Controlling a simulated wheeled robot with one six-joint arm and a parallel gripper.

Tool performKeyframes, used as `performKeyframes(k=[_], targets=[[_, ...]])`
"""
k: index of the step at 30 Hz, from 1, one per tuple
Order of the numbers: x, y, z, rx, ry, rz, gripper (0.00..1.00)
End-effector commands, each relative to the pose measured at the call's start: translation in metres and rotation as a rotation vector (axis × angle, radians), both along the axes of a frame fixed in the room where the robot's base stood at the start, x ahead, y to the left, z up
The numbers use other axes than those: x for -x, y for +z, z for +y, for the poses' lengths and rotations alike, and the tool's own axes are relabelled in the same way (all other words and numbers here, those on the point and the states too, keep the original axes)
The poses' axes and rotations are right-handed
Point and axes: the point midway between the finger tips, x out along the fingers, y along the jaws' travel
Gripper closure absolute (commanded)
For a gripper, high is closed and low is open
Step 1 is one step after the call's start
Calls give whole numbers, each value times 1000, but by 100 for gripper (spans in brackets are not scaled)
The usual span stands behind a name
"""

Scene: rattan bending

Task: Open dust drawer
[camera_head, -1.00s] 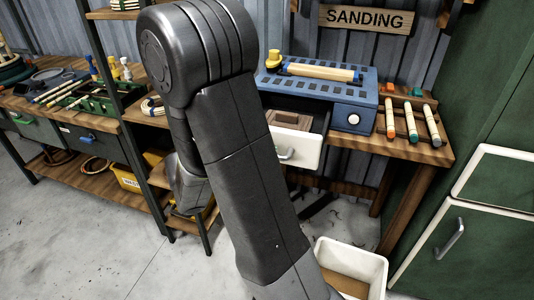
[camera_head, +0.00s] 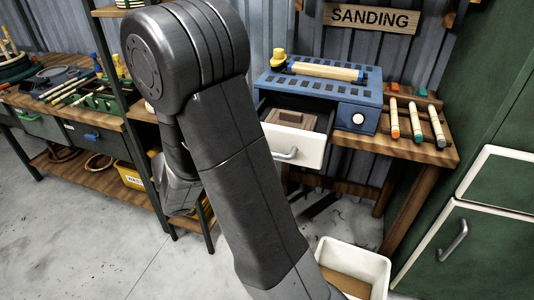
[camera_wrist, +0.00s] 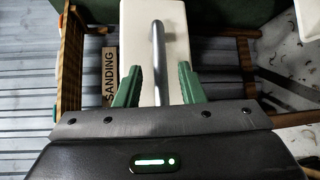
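The drawer (camera_head: 311,154) has a white front and a metal bar handle (camera_head: 285,154). In the wrist view the drawer's white front (camera_wrist: 174,28) and handle (camera_wrist: 158,55) fill the upper middle. My gripper (camera_wrist: 159,82) has green fingers, spread apart on either side of the handle. Gaps show between the handle and each finger. In the head view my arm hides the gripper.
A white bin (camera_head: 352,265) stands on the floor below the bench's right side. A green cabinet (camera_head: 432,240) with a white-edged door is at the right. Several sanding rolls lie on the bench (camera_head: 375,141). The floor at the left front is clear.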

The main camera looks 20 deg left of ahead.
Motion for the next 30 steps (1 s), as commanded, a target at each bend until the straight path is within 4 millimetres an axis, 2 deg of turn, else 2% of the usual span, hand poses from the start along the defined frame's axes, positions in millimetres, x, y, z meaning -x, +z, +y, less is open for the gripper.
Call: performKeyframes(k=[1,9,15,21,30], targets=[[7,1,9,-1,7,0,64],[42,9,48,-2,6,1,64],[61,13,67,-1,3,0,64],[68,14,74,0,1,1,64],[67,14,73,1,0,1,64]])
